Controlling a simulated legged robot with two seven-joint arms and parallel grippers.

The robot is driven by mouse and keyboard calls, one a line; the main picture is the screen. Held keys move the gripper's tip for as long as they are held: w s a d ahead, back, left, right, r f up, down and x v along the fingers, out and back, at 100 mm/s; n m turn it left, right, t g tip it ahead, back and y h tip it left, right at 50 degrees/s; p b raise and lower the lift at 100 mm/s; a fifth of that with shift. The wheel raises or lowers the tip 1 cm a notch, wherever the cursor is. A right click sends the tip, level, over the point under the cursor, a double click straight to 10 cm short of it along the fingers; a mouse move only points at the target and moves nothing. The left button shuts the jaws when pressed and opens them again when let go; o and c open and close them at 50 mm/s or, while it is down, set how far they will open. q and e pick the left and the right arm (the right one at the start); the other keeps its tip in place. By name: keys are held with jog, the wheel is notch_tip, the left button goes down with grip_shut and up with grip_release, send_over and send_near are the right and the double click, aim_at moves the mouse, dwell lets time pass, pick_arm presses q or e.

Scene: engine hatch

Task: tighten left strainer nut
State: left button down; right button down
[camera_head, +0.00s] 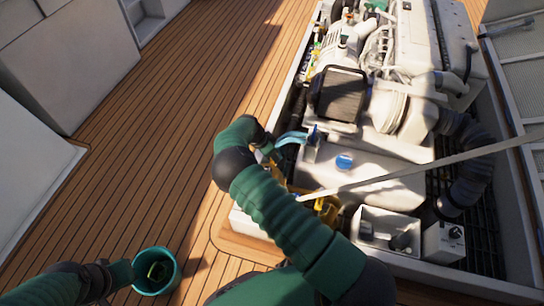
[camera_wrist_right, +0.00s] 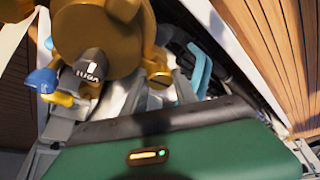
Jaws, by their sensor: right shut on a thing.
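A large brass strainer (camera_wrist_right: 98,35) fills the upper left of the right wrist view. A small brass nut-like part (camera_wrist_right: 157,72) shows at its lower right side. My right gripper (camera_wrist_right: 160,88) is shut there, with its grey fingers reaching up to that part; the exact contact is partly hidden. In the head view my right arm covers most of this spot. My left gripper (camera_head: 122,273) is at the lower left, beside the rim of a teal bucket (camera_head: 171,276); whether its fingers hold the rim is not clear.
A brass fitting (camera_head: 326,208) sits right of my right arm in the hatch. A blue hose (camera_head: 291,138) and a blue-handled valve (camera_wrist_right: 42,80) are close by. The engine (camera_head: 412,45) fills the hatch behind. A grey bar crosses the hatch. Wooden deck (camera_head: 150,170) at left is clear.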

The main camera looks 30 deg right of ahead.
jog(key=shift+w+a+f+m+g+b, duration=0.1)
jog(key=shift+m+g+b, duration=0.25)
jog(key=shift+m, duration=0.25)
jog(key=c, duration=1)
grip_release()
jog(key=p+v, duration=0.6)
jog(key=v, duration=1)
jog(key=shift+r+p, duration=0.4)
jog(key=shift+r, duration=0.05)
jog(key=shift+a, duration=0.1)
